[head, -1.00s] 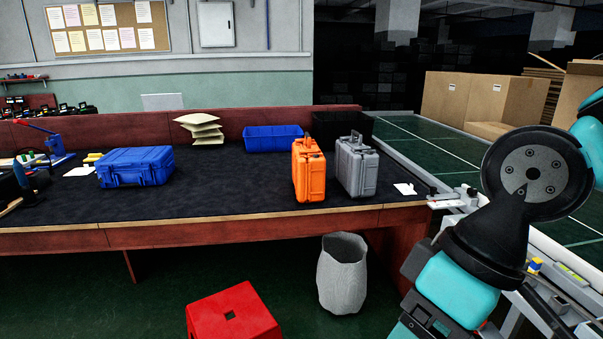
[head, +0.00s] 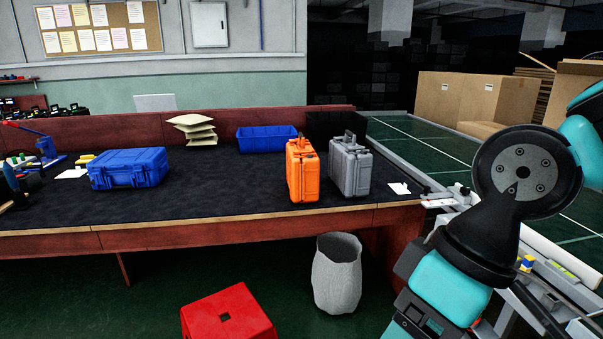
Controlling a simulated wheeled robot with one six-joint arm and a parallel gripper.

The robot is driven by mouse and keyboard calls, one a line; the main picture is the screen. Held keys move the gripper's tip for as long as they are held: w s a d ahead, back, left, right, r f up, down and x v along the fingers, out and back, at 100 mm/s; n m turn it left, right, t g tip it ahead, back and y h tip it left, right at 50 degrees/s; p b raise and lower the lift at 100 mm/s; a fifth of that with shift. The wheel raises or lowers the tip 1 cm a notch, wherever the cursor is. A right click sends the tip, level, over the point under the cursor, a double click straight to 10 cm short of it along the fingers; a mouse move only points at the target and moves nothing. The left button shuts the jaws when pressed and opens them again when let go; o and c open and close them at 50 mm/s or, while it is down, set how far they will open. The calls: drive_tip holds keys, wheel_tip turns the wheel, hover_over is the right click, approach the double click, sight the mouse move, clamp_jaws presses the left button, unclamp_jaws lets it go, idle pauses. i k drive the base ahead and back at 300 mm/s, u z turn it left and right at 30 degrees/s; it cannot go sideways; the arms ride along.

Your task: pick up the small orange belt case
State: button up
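An orange case (head: 303,172) stands upright on the dark top of the workbench (head: 220,196), near its front edge and right of the middle. Its handle is on top. A grey case (head: 350,168) of similar shape stands upright close to its right. A blue case (head: 128,168) lies flat on the left part of the bench. My arm shows at the right side of the view, well apart from the orange case. My gripper is not in view.
A blue bin (head: 266,139) and a black bin (head: 335,127) stand at the back of the bench. A red stool (head: 228,315) and a grey waste bin (head: 337,275) stand on the floor in front. A green conveyor belt (head: 425,140) runs behind my arm. The bench between the blue and orange cases is clear.

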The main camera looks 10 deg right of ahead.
sight(303, 164)
drive_tip(key=z, duration=0.05)
drive_tip(key=i, duration=1.85)
drive_tip(key=u, duration=0.45)
